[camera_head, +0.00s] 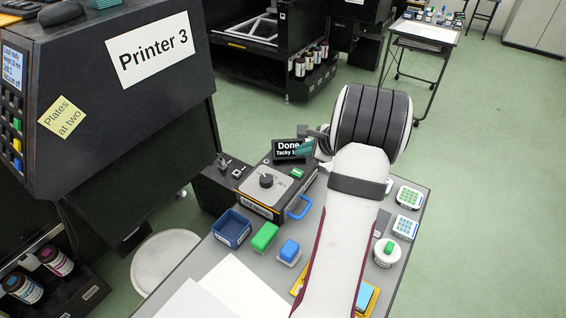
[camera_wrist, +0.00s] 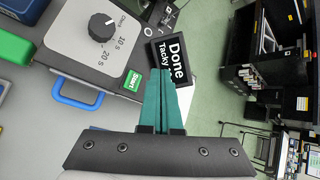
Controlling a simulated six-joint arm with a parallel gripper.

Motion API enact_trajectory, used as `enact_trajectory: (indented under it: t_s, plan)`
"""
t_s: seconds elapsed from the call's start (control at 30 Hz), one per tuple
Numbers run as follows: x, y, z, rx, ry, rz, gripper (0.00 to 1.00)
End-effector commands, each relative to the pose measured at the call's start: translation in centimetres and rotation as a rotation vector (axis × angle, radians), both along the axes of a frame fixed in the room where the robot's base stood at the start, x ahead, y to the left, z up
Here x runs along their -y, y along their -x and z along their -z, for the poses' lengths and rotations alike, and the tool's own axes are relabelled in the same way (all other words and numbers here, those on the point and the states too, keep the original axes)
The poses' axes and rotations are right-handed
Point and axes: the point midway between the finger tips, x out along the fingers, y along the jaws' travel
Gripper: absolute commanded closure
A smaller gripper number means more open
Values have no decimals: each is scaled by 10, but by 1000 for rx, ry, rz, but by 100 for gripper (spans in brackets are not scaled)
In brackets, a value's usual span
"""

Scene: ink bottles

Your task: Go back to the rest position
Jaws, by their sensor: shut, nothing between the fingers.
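My gripper (camera_head: 308,147) is at the far end of the table in the head view, beside the small black "Done" sign (camera_head: 288,149). In the wrist view, its teal fingers (camera_wrist: 165,78) are together, with nothing between them. Their tips are just below the "Done" sign (camera_wrist: 172,53) in that picture; I cannot tell if they touch it. The dial box (camera_head: 265,181), with a black knob, a green start button and a blue handle (camera_head: 300,208), stands to the left of my arm. My arm hides part of the table.
A blue open bin (camera_head: 231,228), a green block (camera_head: 264,237) and a blue block (camera_head: 289,252) are left of my arm. Right of it are a white round item with a green top (camera_head: 387,252) and two dotted trays (camera_head: 410,196). The "Printer 3" machine (camera_head: 120,95) rises at left.

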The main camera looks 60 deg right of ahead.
Motion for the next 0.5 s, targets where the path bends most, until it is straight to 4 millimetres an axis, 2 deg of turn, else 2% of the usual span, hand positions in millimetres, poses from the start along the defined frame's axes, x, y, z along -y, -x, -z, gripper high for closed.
enact_trajectory:
  t_s: [0.17,0.27,0.3,0.37,0.4,0.47,0.5]
  plan:
    - [-7,-6,-3,-3,4,-24,100]
    - [-51,-38,-21,-26,26,-176,100]
    - [-82,-55,-31,-42,40,-278,100]
    - [-142,-78,-48,-73,68,-462,100]
    - [-184,-87,-58,-97,89,-592,100]
    - [-248,-90,-69,-136,120,-788,100]
    - [-291,-85,-76,-165,146,-925,100]
